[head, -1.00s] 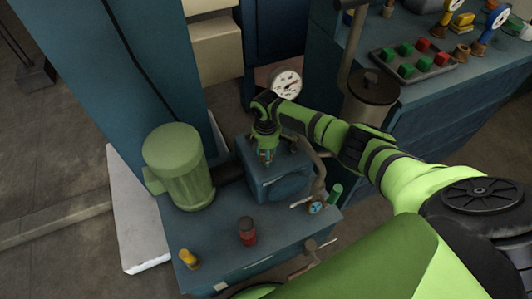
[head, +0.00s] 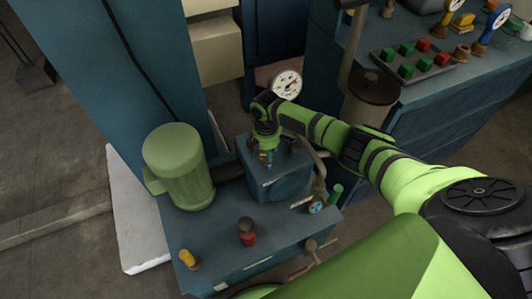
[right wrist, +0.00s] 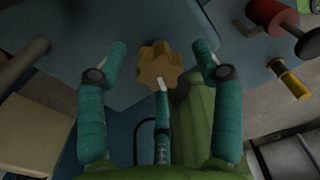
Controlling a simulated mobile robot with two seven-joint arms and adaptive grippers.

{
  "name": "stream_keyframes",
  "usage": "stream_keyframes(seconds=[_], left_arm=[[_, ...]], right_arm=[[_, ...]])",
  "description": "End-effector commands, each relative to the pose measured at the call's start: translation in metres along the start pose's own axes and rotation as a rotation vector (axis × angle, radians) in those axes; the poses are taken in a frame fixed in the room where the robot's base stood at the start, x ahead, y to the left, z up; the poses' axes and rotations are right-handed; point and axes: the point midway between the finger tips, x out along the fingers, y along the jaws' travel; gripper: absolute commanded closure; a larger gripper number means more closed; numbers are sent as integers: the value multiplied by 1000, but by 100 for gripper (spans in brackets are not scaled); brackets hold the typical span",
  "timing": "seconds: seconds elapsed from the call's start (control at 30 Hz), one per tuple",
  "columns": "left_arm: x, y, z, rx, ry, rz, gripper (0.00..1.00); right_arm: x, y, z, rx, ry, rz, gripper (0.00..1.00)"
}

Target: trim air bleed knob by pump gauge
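The air bleed knob (right wrist: 160,68), brass-coloured and lobed with a white mark on its near edge, shows in the right wrist view. My right gripper (right wrist: 160,52) has its teal fingers on either side of the knob, with gaps between; a third finger reaches in from below, close to the knob's near edge. In the head view the right gripper (head: 266,160) points down at the top of the blue pump box (head: 280,182), and the knob is mostly hidden there. The white round pump gauge (head: 287,84) stands behind the gripper. My left gripper is out of view.
A green motor (head: 178,166) stands left of the pump box. A red knob (head: 247,232) and a yellow one (head: 188,259) stand on the blue base in front. A small blue-faced gauge (head: 316,207) is at the right. A button panel (head: 412,62) sits further back.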

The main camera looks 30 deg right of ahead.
Motion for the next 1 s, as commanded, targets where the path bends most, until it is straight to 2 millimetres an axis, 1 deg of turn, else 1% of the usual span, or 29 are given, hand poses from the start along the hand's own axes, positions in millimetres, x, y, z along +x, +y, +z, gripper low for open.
stream_keyframes(seconds=[0.23, 0.37, 0.47, 0.6, 0.8, 0.9, 1.0], left_arm=[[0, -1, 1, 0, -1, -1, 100], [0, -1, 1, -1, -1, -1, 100], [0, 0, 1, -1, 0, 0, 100], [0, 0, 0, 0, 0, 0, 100], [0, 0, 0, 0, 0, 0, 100], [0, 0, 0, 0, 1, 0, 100], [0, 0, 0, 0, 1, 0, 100]], right_arm=[[-1, 1, 0, 1, 0, 1, 33], [-10, 1, 0, 1, 1, 2, 33], [-26, 2, 0, -1, 1, 5, 33], [-58, 2, 0, -1, 1, 6, 33], [-97, 1, 0, 0, 1, 5, 33], [-109, 1, 0, 0, 1, 3, 33], [-117, 1, 0, 1, 0, 2, 33]])
